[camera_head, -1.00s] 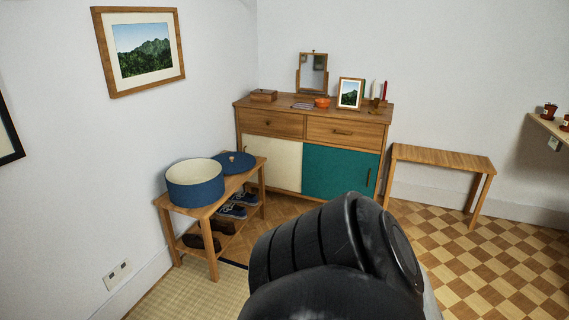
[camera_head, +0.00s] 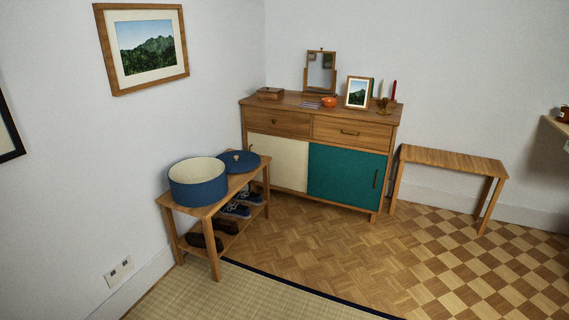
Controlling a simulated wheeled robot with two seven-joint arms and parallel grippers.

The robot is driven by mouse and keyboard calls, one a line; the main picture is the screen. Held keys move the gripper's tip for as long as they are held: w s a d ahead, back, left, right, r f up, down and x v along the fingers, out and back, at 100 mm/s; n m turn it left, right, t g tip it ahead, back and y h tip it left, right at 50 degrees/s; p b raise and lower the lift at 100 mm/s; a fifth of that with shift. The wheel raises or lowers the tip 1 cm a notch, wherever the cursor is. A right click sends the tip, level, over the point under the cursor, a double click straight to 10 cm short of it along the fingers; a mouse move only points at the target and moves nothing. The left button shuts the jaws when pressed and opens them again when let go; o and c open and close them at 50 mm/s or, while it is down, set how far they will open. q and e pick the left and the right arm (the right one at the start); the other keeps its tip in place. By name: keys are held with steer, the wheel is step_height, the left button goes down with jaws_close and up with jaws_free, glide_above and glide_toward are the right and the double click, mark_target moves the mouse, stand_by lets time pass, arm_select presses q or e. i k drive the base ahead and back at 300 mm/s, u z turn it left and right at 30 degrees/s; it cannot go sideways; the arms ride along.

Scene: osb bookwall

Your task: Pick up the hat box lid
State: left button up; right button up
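The hat box lid (camera_head: 239,163) is a flat, round, dark blue disc with a small light knob on top. It lies on the slatted wooden bench (camera_head: 207,210), towards its far end. The hat box (camera_head: 198,187), round and blue with a cream inside, stands open on the near end of the bench, just left of the lid. The box's rim hides a little of the lid's near left edge, and I cannot tell whether they touch. Neither of my grippers is in view.
Shoes (camera_head: 236,209) sit on the bench's lower shelf. A sideboard (camera_head: 318,150) with a mirror, small box, orange bowl, framed picture and candles stands behind. A narrow wooden table (camera_head: 454,161) is at the right. The parquet floor (camera_head: 300,242) before the sideboard is clear, with a tatami mat (camera_head: 245,293) nearer.

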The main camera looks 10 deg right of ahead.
mark_target(236, 161)
steer(key=z, duration=0.6)
steer(key=i, duration=1.9)
steer(key=z, duration=0.2)
steer(key=i, duration=1.95)
steer(key=u, duration=1.8)
steer(key=i, duration=1)
steer(key=u, duration=0.95)
